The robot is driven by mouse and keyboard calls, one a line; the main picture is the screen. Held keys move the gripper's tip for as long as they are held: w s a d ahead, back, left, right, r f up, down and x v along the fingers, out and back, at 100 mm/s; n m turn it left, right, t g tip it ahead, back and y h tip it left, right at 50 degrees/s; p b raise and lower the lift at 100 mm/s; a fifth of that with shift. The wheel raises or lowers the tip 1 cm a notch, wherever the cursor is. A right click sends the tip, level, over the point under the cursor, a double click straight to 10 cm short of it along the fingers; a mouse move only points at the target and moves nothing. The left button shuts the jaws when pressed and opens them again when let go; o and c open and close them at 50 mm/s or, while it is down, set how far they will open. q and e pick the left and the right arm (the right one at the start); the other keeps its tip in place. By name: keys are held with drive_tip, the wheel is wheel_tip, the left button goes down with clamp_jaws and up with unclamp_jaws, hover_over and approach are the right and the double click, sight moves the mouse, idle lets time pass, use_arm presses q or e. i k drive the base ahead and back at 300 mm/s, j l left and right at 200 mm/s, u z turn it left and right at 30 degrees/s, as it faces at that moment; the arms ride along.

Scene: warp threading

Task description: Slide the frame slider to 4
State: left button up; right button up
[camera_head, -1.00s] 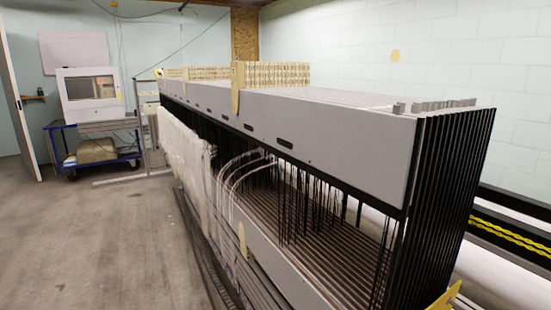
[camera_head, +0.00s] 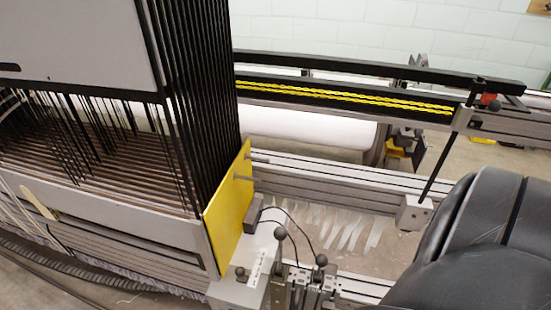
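The stack of frames (camera_head: 200,90) stands upright at the left, with thin black edges close together. At its lower end is a yellow plate (camera_head: 228,220) with a dark grey block (camera_head: 253,213) beside it. Below, a white strip (camera_head: 258,268) carries small markings too small to read. Next to it are metal levers with black ball knobs (camera_head: 281,232). I cannot tell for sure which part is the frame slider or where it is set. Neither of my grippers is in view. A large black rounded body at the lower right looks like part of my arm.
A beam with yellow chains (camera_head: 350,98) runs behind, above a white roller (camera_head: 310,132). A thin black rod (camera_head: 440,165) slants down to a grey block (camera_head: 414,212). Grey rails cross the middle, with white strips (camera_head: 340,228) between them.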

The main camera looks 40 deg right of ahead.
sight(240, 271)
drive_tip(key=z, duration=1)
drive_tip(key=u, duration=1.7)
drive_tip(key=z, duration=1.7)
